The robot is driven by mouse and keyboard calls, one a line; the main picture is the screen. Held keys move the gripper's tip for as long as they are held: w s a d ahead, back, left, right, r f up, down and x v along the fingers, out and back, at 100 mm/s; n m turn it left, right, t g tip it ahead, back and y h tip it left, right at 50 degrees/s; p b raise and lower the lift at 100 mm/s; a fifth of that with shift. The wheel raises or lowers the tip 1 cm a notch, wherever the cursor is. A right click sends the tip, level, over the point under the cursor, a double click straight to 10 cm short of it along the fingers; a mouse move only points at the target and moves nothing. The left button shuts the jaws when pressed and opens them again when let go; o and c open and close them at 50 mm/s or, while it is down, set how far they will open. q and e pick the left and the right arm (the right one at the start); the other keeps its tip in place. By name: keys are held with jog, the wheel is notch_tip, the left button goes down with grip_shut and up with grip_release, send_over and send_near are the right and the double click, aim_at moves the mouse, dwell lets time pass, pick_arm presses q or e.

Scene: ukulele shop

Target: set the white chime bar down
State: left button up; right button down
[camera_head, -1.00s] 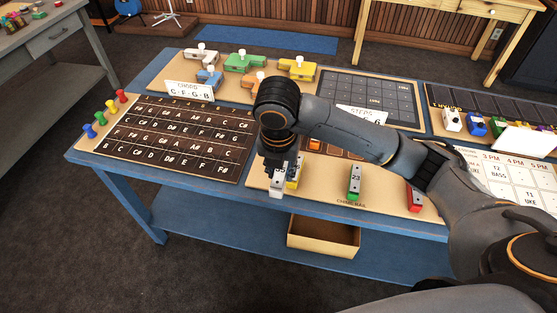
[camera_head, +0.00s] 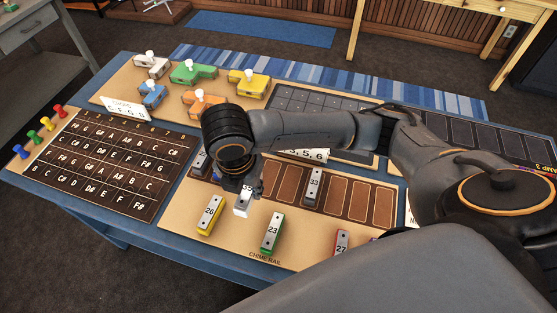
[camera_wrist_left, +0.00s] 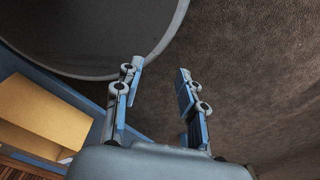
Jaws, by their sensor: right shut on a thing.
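My right gripper (camera_head: 240,183) is shut on the white chime bar (camera_head: 243,203). The bar hangs upright from the fingers, in front of the brown slotted rail (camera_head: 358,196), between the yellow and green bars in the picture. Its gap to the board is hard to judge. A bar marked 33 (camera_head: 314,185) stands in the rail, and another bar (camera_head: 200,162) shows at its left end, partly behind my gripper. My arm hides some slots; several on the right are empty. My left gripper (camera_wrist_left: 158,88) is open and empty in the left wrist view.
On the tan board (camera_head: 182,236) lie a yellow bar 26 (camera_head: 211,214), a green bar 23 (camera_head: 272,232) and a red bar 27 (camera_head: 342,241). A dark chord chart (camera_head: 108,163) lies left. Colored pegs and blocks with white knobs stand farther back.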

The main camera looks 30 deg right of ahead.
jog(key=w+d+f, duration=0.2)
jog(key=w+d, duration=0.1)
jog(key=shift+w+p, duration=0.15)
jog(key=shift+p, duration=0.25)
jog(key=w+d+f, duration=0.2)
jog(key=w+d, duration=0.1)
jog(key=p, duration=0.1)
send_over(269, 176)
jog(key=a, duration=0.1)
jog(key=f, duration=0.5)
jog(key=shift+s, duration=0.4)
jog(key=shift+w+d+f, duration=0.1)
jog(key=shift+f, duration=0.05)
jog(key=f, duration=0.1)
jog(key=f+p, duration=0.1)
jog(key=f, duration=0.1)
jog(key=shift+w+d, duration=0.1)
jog(key=shift+d, duration=0.1)
pick_arm(q)
jog(key=a+r, duration=0.2)
jog(key=r, duration=0.1)
jog(key=shift+a, duration=0.35)
pick_arm(e)
jog(key=shift+f, duration=0.25)
